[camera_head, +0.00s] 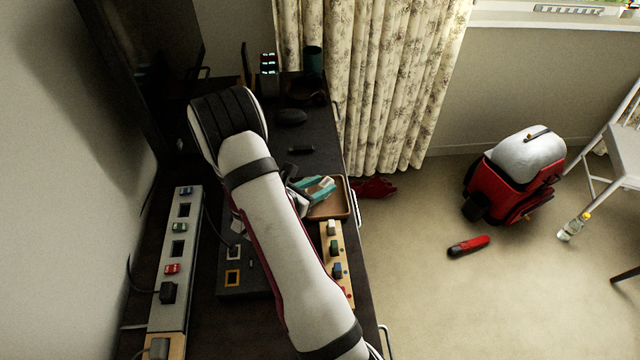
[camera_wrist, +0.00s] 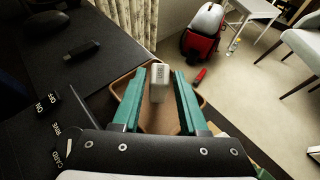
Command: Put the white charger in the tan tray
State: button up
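The white charger (camera_wrist: 159,84) is a small pale block between the teal fingertips of my gripper (camera_wrist: 160,78) in the wrist view. In the head view, the charger (camera_head: 326,183) shows at the tips of the teal fingers (camera_head: 318,190), over the back part of the tan tray. The tan tray (camera_head: 346,197) lies on the dark desk at its right edge. In the wrist view, its rim (camera_wrist: 122,82) surrounds the charger, and my fingers hide parts of the tray.
A long power strip (camera_head: 176,240) with plugs lies left of my arm. A wooden strip with small coloured blocks (camera_head: 335,250) lies in front of the tray. Dark small items (camera_head: 291,117) sit farther back.

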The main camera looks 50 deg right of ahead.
jog(key=shift+o, duration=1)
jog(key=shift+a+r, duration=0.15)
jog(key=shift+r, duration=0.1)
jog(key=v, duration=1.2)
jog(key=s+a+r+m+g+y, duration=0.4)
jog(key=s+a+r+m+y, duration=0.3)
jog(key=s+m, duration=0.6)
jog(key=s+a+r+m+t+y, duration=0.2)
jog(key=a+m, duration=0.3)
jog(key=a, duration=0.3)
jog(key=s+a+r+m+t+y, duration=0.1)
jog(key=s+a+r+m+y, duration=0.1)
jog(key=a+m+y, duration=0.3)
jog(key=a, duration=0.4)
jog(key=shift+m+t+y, duration=0.3)
jog(key=shift+t, duration=0.1)
